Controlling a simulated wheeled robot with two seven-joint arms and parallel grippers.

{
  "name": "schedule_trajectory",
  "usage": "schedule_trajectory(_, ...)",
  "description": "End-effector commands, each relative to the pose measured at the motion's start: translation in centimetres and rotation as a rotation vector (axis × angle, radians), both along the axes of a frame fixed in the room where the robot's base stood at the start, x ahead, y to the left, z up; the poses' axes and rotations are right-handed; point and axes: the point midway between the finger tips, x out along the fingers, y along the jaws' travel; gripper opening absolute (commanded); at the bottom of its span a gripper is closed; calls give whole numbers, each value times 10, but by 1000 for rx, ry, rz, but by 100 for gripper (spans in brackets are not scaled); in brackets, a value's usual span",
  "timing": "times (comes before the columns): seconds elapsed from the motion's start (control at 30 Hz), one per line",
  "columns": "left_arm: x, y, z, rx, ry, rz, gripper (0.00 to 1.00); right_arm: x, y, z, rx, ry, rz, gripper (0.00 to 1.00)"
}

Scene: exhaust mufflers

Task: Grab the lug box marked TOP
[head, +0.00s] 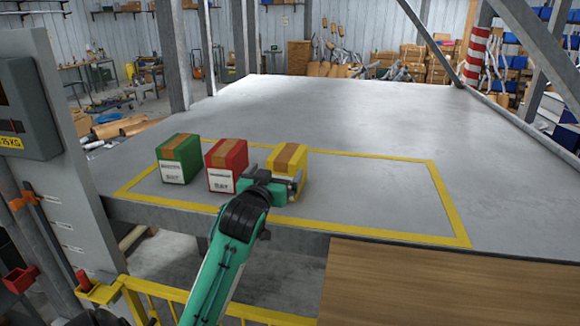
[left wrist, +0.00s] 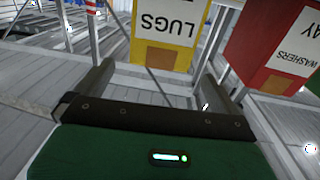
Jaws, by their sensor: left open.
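A yellow box (head: 290,165) with a brown tape strip on top stands on the grey platform, rightmost of three boxes. In the left wrist view the yellow box (left wrist: 168,54) has a white label reading LUGS, seen upside down; its other line is cut off, and I cannot read TOP. My left gripper (head: 279,184) is open in front of this box and hides part of its front. In the left wrist view the fingers (left wrist: 156,66) stand at either side of the box's image; I cannot tell whether they touch it. My right gripper is not in view.
A red box (head: 227,168) stands just left of the yellow one; its label in the left wrist view reads WASHERS. A green box (head: 178,160) stands further left. A yellow line (head: 447,205) frames the area. The platform is clear to the right and behind.

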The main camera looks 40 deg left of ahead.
Motion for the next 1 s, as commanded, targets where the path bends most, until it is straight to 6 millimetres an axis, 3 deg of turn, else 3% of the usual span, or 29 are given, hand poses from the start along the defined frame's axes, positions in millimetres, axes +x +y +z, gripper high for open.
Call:
schedule_trajectory(0.17,28,13,3,-1,2,0,100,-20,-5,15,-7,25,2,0)
schedule_trajectory(0.53,50,24,5,0,3,-1,100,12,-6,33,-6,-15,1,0)
schedule_trajectory(0.73,70,34,7,0,3,0,100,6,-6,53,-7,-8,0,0)
schedule_trajectory(1.0,87,41,3,0,1,-1,100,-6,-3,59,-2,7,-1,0)
